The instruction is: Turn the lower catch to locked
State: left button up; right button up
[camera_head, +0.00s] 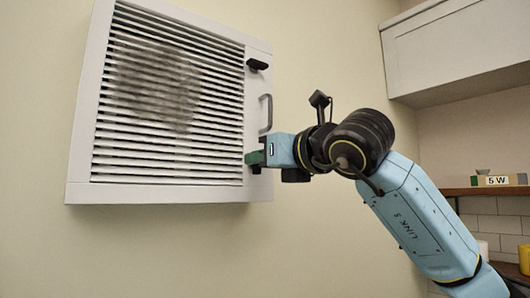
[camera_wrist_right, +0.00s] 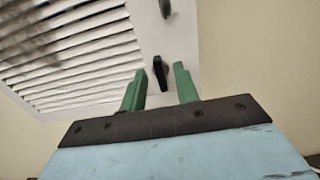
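The lower catch (camera_wrist_right: 159,74) is a small black lever on the white frame of the louvred vent panel (camera_head: 82,130). In the right wrist view it stands nearly upright, between the two green fingers. My right gripper (camera_head: 252,159) is at the panel's lower right edge; in the head view it hides most of the lower catch. In the wrist view my right gripper (camera_wrist_right: 161,84) is open, with a gap visible on both sides of the catch. The upper catch (camera_head: 257,65) is black and lies roughly sideways. My left gripper is not in view.
A grey pull handle (camera_head: 265,114) sits on the panel frame between the two catches, just above my right gripper. A white wall cabinet (camera_head: 455,45) hangs at the upper right. A wooden shelf (camera_head: 480,191) with small items is at the right. The wall below the panel is bare.

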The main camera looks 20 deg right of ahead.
grip_shut()
dwell(0.5)
jog(key=n+b, duration=0.1)
jog(key=n, duration=0.5)
jog(key=n+b, duration=0.1)
jog(key=n, duration=0.5)
jog(key=n+b, duration=0.1)
jog(key=n, duration=0.5)
jog(key=shift+a+f+b, duration=0.2)
jog(key=shift+a+b, duration=0.05)
jog(key=shift+b, duration=0.05)
dwell(0.3)
